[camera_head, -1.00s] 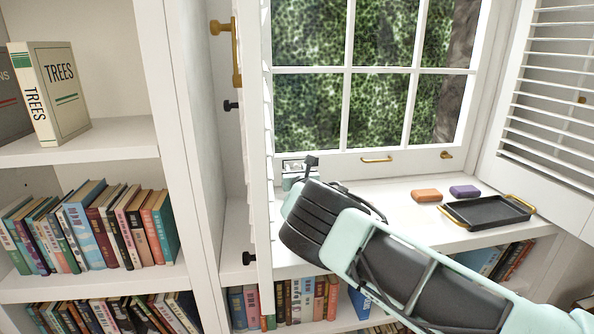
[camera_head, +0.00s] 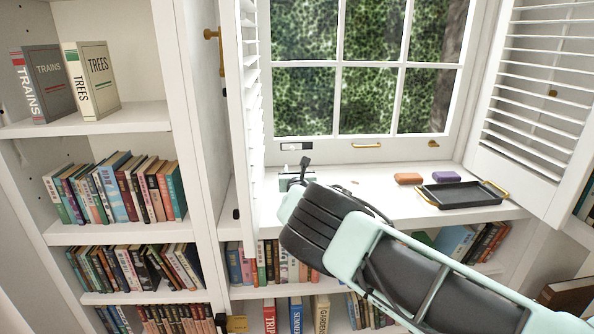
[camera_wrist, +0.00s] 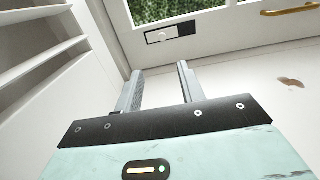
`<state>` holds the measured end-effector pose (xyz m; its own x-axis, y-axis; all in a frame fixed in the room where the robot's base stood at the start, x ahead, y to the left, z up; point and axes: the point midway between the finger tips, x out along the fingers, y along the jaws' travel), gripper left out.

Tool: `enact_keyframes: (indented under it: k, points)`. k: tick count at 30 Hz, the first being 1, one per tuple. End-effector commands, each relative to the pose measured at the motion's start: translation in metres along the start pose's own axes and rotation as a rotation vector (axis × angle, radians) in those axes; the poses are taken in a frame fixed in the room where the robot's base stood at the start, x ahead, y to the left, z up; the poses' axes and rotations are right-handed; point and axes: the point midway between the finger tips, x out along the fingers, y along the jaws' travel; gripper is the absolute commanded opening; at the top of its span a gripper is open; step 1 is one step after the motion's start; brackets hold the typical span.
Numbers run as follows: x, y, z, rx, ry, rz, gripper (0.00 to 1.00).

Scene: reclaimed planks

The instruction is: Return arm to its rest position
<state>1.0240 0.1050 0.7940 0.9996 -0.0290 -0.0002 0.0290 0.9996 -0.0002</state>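My gripper (camera_wrist: 158,82) shows in the wrist view with its two grey fingers apart and nothing between them. It points toward the window frame, above the white sill. In the head view my arm reaches from the lower right to the middle, in front of the white window sill (camera_head: 385,213). My wrist hides most of the gripper there.
Open shutters (camera_head: 535,110) stand right and left (camera_head: 246,120). A bookcase (camera_head: 110,125) fills the left side.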

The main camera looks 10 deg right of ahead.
Motion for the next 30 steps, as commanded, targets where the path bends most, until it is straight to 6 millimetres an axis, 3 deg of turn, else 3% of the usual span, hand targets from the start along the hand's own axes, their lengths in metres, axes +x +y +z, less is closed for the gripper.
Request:
enact_keyframes:
  k: [8, 11, 16, 18, 22, 26, 30]
  points:
    - [0.0, 0.0, 0.0, 0.0, 0.0, 0.0, 0.39]
    - [-0.001, -0.021, 0.012, 0.087, 0.004, -0.067, 0.39]
    - [-0.027, -0.094, 0.034, 0.433, 0.036, -0.333, 0.39]
    - [-0.05, -0.121, 0.036, 0.608, 0.063, -0.466, 0.39]
    - [-0.105, -0.147, 0.032, 0.908, 0.13, -0.696, 0.39]
    - [-0.172, -0.147, 0.029, 1.174, 0.217, -0.907, 0.39]
    - [-0.255, -0.127, 0.032, 1.409, 0.333, -1.117, 0.39]
